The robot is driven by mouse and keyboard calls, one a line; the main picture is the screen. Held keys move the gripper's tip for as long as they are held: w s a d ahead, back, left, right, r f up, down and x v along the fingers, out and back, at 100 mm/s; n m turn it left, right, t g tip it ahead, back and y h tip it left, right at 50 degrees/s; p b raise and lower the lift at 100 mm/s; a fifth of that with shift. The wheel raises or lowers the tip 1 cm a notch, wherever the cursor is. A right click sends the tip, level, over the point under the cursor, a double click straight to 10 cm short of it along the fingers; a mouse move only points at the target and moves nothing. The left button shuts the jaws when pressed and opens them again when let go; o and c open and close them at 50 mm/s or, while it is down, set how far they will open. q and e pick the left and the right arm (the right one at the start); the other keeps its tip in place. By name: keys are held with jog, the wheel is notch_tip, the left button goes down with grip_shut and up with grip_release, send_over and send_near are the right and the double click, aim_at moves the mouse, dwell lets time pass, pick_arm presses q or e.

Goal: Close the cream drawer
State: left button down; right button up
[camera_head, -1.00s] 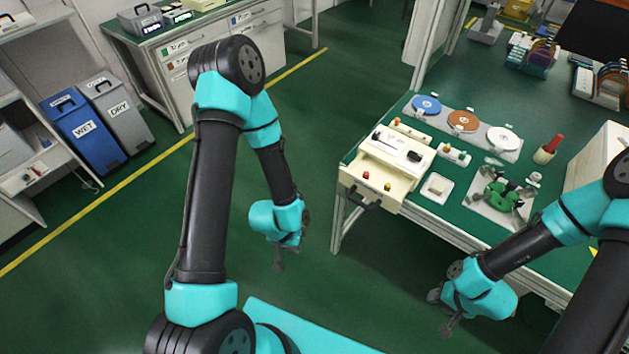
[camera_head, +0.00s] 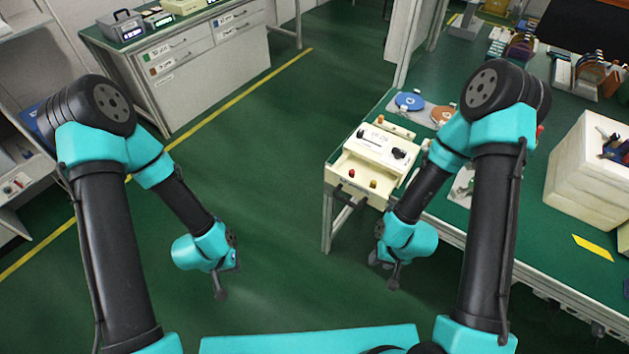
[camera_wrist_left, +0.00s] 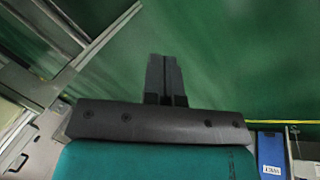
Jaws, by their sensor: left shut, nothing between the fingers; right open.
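The cream drawer (camera_head: 341,178) sticks out from the front of a cream box (camera_head: 378,148) at the table's near left corner. It stands open, with a red and an orange knob-like piece inside and a dark handle (camera_head: 350,198) on its front. My right gripper (camera_head: 393,284) is open and empty, in front of the table edge, below and right of the handle in the head view and apart from it. My left gripper (camera_head: 221,292) is shut and empty over the floor, well left of the drawer. Its closed fingers show in the left wrist view (camera_wrist_left: 165,76).
The green table (camera_head: 520,222) carries a blue disc (camera_head: 409,101), an orange disc (camera_head: 441,114) and a pale box (camera_head: 590,170). My right arm hides part of the table. A drawer bench (camera_head: 205,70) stands at the back left. The floor between is clear.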

aim_at(328, 176)
pick_arm(q)
jog(key=w+d+r+m+t+h, duration=0.2)
jog(key=w+d+m+t, duration=0.4)
jog(key=w+d+m, duration=0.5)
jog(key=d+r+m+t+h, duration=0.5)
jog(key=d+r+m, duration=0.3)
jog(key=m, duration=0.7)
jog(key=shift+d+r+t, duration=0.25)
jog(key=shift+d+t, duration=0.25)
jog(key=shift+t, duration=0.3)
jog(key=shift+w, duration=0.2)
jog(key=x, duration=1.4)
jog(key=shift+s, duration=0.15)
